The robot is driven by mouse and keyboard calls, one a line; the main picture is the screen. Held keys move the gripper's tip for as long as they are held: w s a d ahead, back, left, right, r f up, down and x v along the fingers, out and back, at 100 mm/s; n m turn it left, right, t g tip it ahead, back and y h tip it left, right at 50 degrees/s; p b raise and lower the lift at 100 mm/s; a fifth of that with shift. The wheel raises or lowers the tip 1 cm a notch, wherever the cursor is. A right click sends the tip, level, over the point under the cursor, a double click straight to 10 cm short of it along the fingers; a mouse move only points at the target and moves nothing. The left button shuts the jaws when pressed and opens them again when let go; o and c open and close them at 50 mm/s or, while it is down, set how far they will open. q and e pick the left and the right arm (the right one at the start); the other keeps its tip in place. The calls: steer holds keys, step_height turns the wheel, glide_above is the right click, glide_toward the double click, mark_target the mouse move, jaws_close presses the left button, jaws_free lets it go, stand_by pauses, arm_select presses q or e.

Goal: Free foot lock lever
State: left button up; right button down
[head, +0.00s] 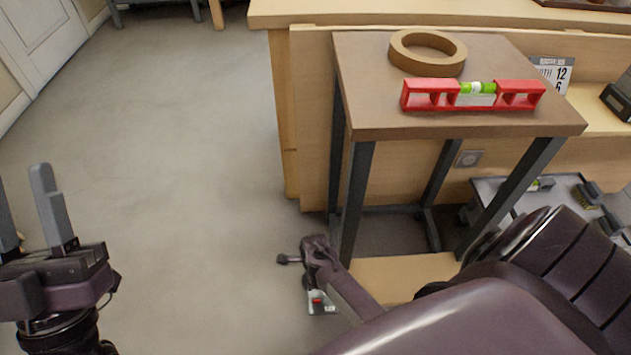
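My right gripper does not show.
The small table (370,120) bears a tape ring (428,52) and a red level (472,95). A wooden bench (290,140) stands behind. A grey tray (490,185) with tools is at the right. Open floor (190,150) lies left of the table.

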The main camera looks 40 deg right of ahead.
arm_select(q)
steer(key=w+d+f+g+y+p, duration=0.1)
steer(key=f+g+y, duration=0.1)
steer(key=f+g, duration=0.4)
steer(key=w+d+f+g+y+p, duration=0.2)
steer(key=f+g, duration=0.3)
steer(key=f, duration=1.1)
steer(key=shift+w+f+n+g+y, duration=0.2)
steer(key=shift+f+n+g+y, duration=0.15)
steer(key=shift+y, duration=0.25)
steer(key=shift+r, duration=0.1)
stand_by(0.6)
